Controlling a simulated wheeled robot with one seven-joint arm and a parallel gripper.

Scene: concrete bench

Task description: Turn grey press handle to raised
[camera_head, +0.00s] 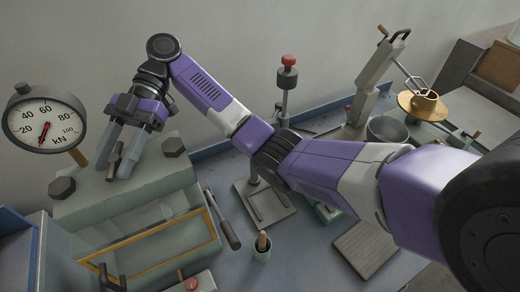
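The grey-green press (150,195) stands at the left, with a round kN gauge (44,118) above it and a yellow-framed clear front (150,248). A lever with a dark grip (231,235) slants down and outward at its right side; it looks like the press handle, lowered. My gripper (118,163) points down over the top of the press, away from that lever. A short dark grey upright part (115,160) shows between its fingers. I cannot tell whether the fingers touch it or how far they are closed.
A red-topped stand (287,80), a grey column device (375,80), a metal bowl (390,130) and a ridged plate (366,245) stand farther right. My arm crosses above the bench.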

